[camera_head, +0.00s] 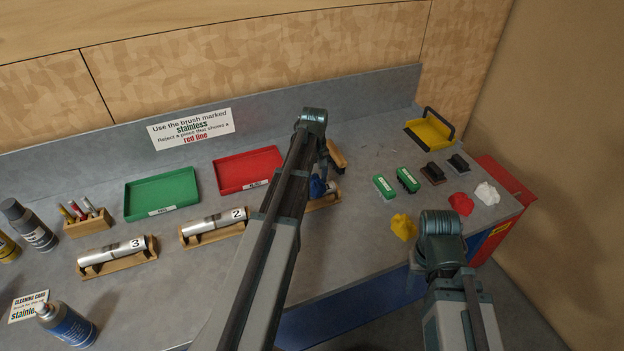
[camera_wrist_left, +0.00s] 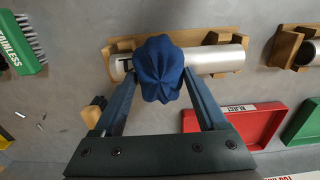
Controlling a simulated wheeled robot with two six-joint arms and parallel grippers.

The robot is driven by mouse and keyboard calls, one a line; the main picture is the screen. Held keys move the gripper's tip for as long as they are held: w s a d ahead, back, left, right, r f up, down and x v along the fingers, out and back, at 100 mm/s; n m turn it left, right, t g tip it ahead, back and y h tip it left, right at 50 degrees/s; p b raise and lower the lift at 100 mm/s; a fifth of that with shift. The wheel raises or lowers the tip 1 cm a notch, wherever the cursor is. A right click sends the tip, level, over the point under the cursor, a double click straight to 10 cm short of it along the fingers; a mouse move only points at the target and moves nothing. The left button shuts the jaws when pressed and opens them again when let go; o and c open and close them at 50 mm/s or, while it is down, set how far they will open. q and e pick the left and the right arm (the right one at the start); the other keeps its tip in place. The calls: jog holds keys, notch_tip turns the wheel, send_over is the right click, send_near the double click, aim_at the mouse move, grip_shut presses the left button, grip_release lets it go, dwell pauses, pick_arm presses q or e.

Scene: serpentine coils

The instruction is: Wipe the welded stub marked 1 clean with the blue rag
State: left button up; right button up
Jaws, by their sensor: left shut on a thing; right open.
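My left gripper (camera_wrist_left: 160,80) is shut on the bunched blue rag (camera_wrist_left: 160,62). The rag lies against the silver stub (camera_wrist_left: 215,60), covering its middle-left part, and the stub rests lengthwise in a wooden cradle (camera_wrist_left: 125,45). A dark mark shows at the stub's left end, but I cannot read it. In the head view the blue rag (camera_head: 318,187) shows beside my left arm, which hides most of this stub and cradle (camera_head: 328,202). My right gripper (camera_head: 420,262) is mostly hidden by its own wrist, in front of the bench's right part, apart from the rags.
Stubs 2 (camera_head: 214,224) and 3 (camera_head: 112,252) lie in cradles to the left. A red tray (camera_head: 248,170) and green tray (camera_head: 162,193) stand behind. Green brushes (camera_head: 384,187) and yellow (camera_head: 403,227), red (camera_head: 461,204) and white (camera_head: 487,193) rags lie right.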

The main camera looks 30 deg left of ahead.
pick_arm(q)
jog(key=shift+w+d, duration=0.65)
jog(key=shift+w, duration=0.15)
jog(key=shift+s, duration=0.25)
jog(key=shift+s+a, duration=0.1)
jog(key=shift+a, duration=0.05)
jog(key=shift+s+a, duration=0.55)
jog(key=shift+a, duration=0.05)
jog(key=shift+s+a, duration=0.35)
jog(key=shift+s, duration=0.15)
